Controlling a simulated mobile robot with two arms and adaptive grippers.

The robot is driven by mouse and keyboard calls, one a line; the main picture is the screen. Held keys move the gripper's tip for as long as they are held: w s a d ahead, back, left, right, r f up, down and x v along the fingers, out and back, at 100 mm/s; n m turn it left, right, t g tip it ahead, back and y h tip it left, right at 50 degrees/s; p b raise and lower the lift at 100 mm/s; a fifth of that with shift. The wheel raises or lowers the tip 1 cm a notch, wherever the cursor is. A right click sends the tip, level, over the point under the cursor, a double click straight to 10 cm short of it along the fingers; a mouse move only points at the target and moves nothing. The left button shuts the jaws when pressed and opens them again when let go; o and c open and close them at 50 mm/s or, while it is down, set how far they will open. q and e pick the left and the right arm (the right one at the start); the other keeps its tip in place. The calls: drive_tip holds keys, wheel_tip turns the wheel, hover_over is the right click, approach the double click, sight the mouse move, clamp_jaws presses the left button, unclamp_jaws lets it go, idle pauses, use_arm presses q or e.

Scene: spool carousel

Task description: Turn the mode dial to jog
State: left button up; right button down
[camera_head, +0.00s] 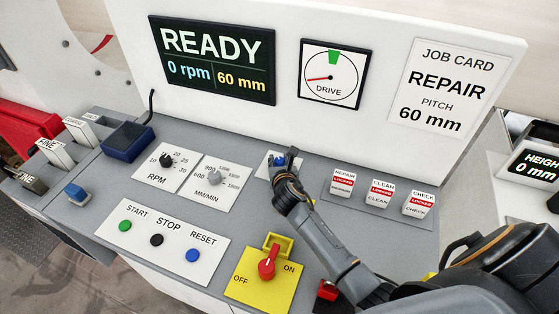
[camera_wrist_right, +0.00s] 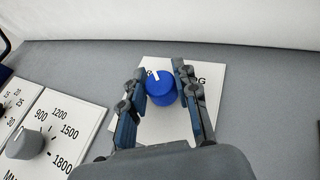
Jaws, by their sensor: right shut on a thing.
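The mode dial is a blue knob (camera_wrist_right: 160,88) with a white pointer mark, on a white plate (camera_wrist_right: 208,92). In the right wrist view the pointer aims up and slightly left. Printing above it is mostly covered; a letter G shows to the right of the knob. My right gripper (camera_wrist_right: 161,92) has one finger on each side of the knob and is shut on it. In the head view the right gripper (camera_head: 284,160) hides most of the dial (camera_head: 274,160). My left gripper is not in view.
Below are a red switch (camera_head: 267,264) and start, stop and reset buttons (camera_head: 156,240). The screen (camera_head: 213,60) reads READY.

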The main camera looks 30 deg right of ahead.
drive_tip(key=shift+m+h, duration=0.3)
drive_tip(key=m+g+h+b, duration=0.1)
drive_tip(key=m+g+h, duration=0.2)
drive_tip(key=m+h, duration=0.1)
drive_tip(key=shift+m+h+b, duration=0.3)
drive_tip(key=shift+m+b, duration=0.05)
drive_tip(key=shift+m, duration=0.05)
drive_tip(key=m+g+h+b, duration=0.2)
drive_tip(key=m+g, duration=0.1)
drive_tip(key=g, duration=0.1)
drive_tip(key=shift+w+f+m, duration=0.1)
drive_tip(key=shift+m, duration=0.2)
drive_tip(key=m+g+b, duration=0.3)
drive_tip(key=b, duration=0.2)
drive_tip(key=m+g+h+b, duration=0.1)
drive_tip(key=m+g+b, duration=0.2)
drive_tip(key=g+b, duration=0.1)
drive_tip(key=shift+f+h+b, duration=0.15)
drive_tip(key=shift+h+b, duration=0.15)
drive_tip(key=shift+b, duration=0.1)
drive_tip(key=shift+r+m+g+b, duration=0.2)
drive_tip(key=shift+m+g+b, duration=0.45)
drive_tip(key=shift+b, duration=0.4)
drive_tip(key=c, duration=1)
unclamp_jaws()
